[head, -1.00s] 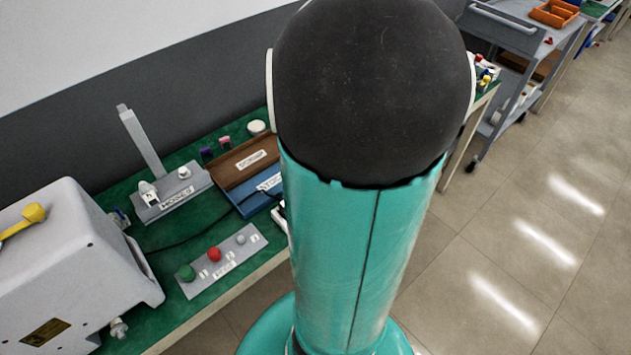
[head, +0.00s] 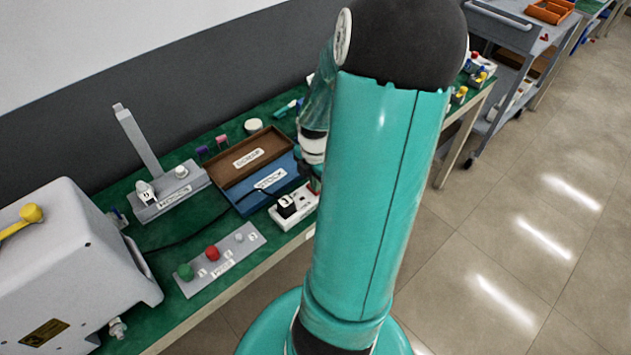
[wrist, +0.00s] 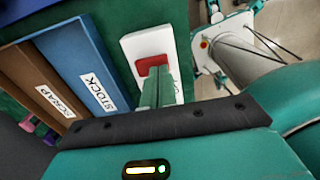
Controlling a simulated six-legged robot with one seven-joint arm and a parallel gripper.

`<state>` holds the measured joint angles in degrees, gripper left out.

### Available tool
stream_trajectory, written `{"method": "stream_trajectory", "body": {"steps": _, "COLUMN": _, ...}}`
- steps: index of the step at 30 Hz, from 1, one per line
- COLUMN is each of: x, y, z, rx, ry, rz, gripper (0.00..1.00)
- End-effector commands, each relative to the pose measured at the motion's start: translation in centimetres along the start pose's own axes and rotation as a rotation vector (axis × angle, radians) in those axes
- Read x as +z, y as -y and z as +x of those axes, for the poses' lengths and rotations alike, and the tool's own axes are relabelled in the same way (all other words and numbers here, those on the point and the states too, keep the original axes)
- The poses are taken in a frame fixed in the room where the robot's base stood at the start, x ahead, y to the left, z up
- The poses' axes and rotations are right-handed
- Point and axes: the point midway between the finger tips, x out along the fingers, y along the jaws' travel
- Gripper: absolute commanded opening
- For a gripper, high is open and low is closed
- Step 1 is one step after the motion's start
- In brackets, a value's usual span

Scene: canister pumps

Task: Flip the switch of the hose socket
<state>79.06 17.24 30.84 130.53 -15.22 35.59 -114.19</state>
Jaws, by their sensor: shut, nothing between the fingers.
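The white socket block (head: 296,205) sits at the front edge of the green bench in the head view, with a black plug (head: 287,205) on it. In the wrist view the socket (wrist: 130,45) is a white block with a red switch (wrist: 152,64). My gripper (wrist: 158,74) is shut and empty, its teal fingers over the block with their tips at the switch's lower edge. They hide part of the block; I cannot tell whether they touch the switch. In the head view my arm hides the fingers and the socket's right end.
The blue STOCK tray (head: 240,208) and brown SCRAP tray (head: 211,170) lie left of the socket. A grey button panel (head: 222,262) is at the front left. A black cable (head: 188,237) crosses the bench. A large grey machine (head: 75,260) stands far left.

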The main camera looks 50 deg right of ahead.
Motion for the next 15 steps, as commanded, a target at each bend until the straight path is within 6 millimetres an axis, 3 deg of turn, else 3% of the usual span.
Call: {"method": "stream_trajectory", "body": {"steps": 15, "x": -0.05, "y": 0.26, "z": 0.95, "rx": -0.002, "ry": -0.001, "rz": -0.001, "gripper": 0.00}}
